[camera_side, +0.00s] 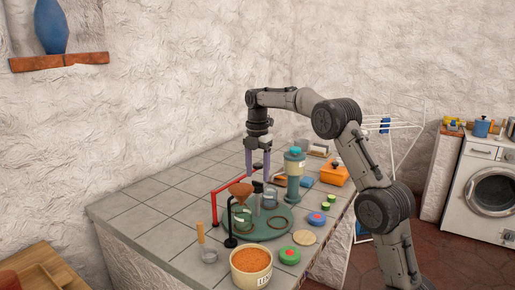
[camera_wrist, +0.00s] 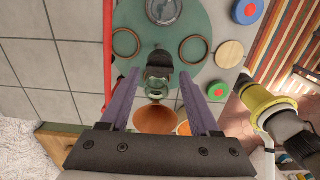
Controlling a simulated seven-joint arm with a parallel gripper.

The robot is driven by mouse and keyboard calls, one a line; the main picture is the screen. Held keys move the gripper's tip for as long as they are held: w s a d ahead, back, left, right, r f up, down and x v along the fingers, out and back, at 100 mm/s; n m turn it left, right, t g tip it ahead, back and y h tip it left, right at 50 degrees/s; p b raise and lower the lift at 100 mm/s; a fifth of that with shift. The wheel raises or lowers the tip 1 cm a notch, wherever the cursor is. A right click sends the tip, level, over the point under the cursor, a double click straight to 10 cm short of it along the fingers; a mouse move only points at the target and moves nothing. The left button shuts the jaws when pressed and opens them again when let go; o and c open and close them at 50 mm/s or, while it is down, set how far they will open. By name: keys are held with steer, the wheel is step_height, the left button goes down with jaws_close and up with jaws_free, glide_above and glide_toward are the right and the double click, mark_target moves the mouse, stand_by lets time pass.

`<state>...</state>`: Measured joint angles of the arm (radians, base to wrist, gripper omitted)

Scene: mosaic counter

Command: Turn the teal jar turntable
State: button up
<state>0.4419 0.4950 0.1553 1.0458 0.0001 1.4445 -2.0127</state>
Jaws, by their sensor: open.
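The teal turntable (camera_side: 244,235) is a round disc on the tiled counter; it also shows in the wrist view (camera_wrist: 205,45). A clear glass jar (camera_side: 270,199) stands on it, seen from above in the wrist view (camera_wrist: 163,10). Two brown rings (camera_wrist: 193,48) lie flat on the disc, one on each side. My gripper (camera_side: 258,178) points down above the disc, its purple fingers spread and empty. In the wrist view a dark block (camera_wrist: 158,64) shows between the fingertips (camera_wrist: 157,78); I cannot tell if they touch it.
A terracotta funnel (camera_side: 240,189) on a black stand is close to my gripper. A red rail (camera_side: 231,187) runs behind. A teal-and-cream dispenser (camera_side: 294,170) stands right of the disc. A bowl of orange grains (camera_side: 251,262) and coloured lids (camera_side: 289,255) sit in front. Tiles at left are clear.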

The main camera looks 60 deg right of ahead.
step_height(320, 180, up, 11)
stand_by(0.4)
stand_by(0.4)
